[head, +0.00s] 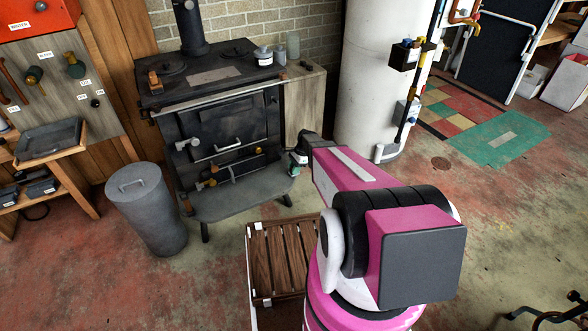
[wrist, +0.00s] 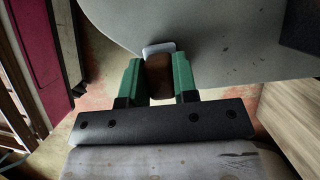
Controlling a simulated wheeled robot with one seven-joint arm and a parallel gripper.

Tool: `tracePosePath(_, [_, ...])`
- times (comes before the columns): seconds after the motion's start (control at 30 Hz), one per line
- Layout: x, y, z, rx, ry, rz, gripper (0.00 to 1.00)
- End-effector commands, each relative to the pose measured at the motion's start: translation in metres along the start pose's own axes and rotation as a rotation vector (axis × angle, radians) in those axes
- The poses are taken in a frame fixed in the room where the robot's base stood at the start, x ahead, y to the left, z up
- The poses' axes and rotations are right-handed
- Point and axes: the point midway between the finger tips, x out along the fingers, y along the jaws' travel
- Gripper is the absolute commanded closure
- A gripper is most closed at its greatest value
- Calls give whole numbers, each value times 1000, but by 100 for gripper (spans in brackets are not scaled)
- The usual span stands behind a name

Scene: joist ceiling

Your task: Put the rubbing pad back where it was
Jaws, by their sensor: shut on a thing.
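My gripper (wrist: 158,82) has green fingers closed on a small brown block with a pale grey-white end, which looks like the rubbing pad (wrist: 159,76). In the wrist view the pad is between the fingers, with a grey rounded plate beyond it. I cannot tell whether the pad touches that plate. In the head view my gripper (head: 298,160) is at the right front of the black stove (head: 225,120), near the right end of its grey front plate (head: 235,203). The pad cannot be made out clearly there.
A slatted wooden stand (head: 283,258) is below my arm. A grey lidded bin (head: 148,215) stands left of the stove. A brown block (head: 154,80), a jar (head: 263,56) and a light plate are on the stove top. A white tank (head: 375,80) stands behind right.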

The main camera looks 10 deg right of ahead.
Motion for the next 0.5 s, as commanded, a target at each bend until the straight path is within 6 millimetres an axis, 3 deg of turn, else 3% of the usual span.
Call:
tracePosePath(0.07, [2, 0, -1, 0, 0, 0, 95])
tracePosePath(0.1, [2, 0, -1, 0, 0, 0, 63])
tracePosePath(0.17, [2, 0, -1, 0, 0, 0, 48])
tracePosePath(0.5, [-1, 0, 0, 0, 0, 0, 48])
